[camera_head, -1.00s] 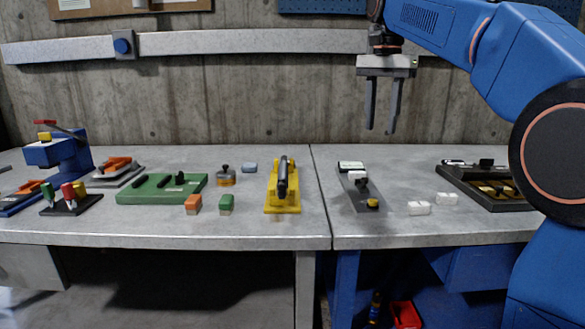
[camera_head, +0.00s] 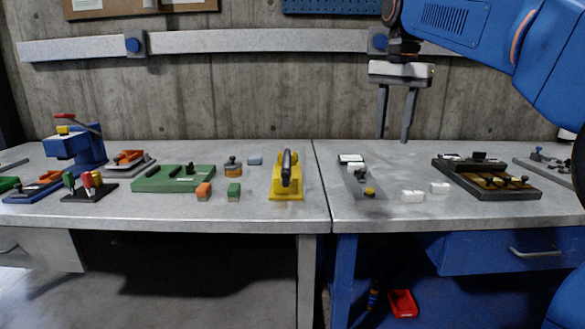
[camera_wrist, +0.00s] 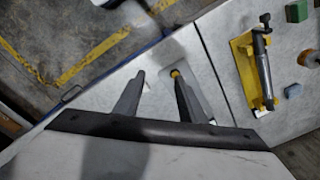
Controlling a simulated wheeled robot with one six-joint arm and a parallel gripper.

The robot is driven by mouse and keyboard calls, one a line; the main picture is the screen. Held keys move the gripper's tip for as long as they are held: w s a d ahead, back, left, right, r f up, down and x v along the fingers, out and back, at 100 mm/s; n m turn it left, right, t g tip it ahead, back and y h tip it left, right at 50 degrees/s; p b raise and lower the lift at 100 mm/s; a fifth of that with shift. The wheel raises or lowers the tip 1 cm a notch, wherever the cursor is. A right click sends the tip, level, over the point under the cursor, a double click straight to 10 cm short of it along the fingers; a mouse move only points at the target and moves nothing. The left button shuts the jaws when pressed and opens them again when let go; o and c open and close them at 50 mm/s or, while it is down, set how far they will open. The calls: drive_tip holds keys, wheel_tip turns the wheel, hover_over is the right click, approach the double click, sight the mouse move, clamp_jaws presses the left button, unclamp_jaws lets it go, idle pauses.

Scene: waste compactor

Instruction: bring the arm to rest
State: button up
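My gripper (camera_head: 395,138) hangs fingers down from my blue arm (camera_head: 450,35), above the back of the right-hand workbench. Its two grey fingers are spread apart with nothing between them, so it is open and empty. In the wrist view the fingers (camera_wrist: 155,85) also stand apart, over the bench top. A grey plate with a yellow knob (camera_head: 370,191) lies on the bench below and left of the gripper; one finger partly hides it in the wrist view.
A yellow stand with a black cylinder (camera_head: 286,178), a green block holder (camera_head: 175,180) and a blue press (camera_head: 75,147) stand on the left bench (camera_head: 150,215). White blocks (camera_head: 412,196) and a dark tray (camera_head: 490,188) sit on the right bench. A concrete wall (camera_head: 250,90) rises behind.

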drive_tip(key=s+d+f+n+t, duration=0.2)
drive_tip(key=s+d+f+n, duration=0.1)
drive_tip(key=s+f, duration=1.1)
drive_tip(key=s+d+f+n+t, duration=0.2)
drive_tip(key=s+f+n, duration=0.3)
drive_tip(key=s+f, duration=0.9)
wheel_tip(320, 180, down, 5)
drive_tip(key=shift+s+d+f, duration=0.2)
drive_tip(key=shift+s+d, duration=0.05)
drive_tip(key=shift+d, duration=0.15)
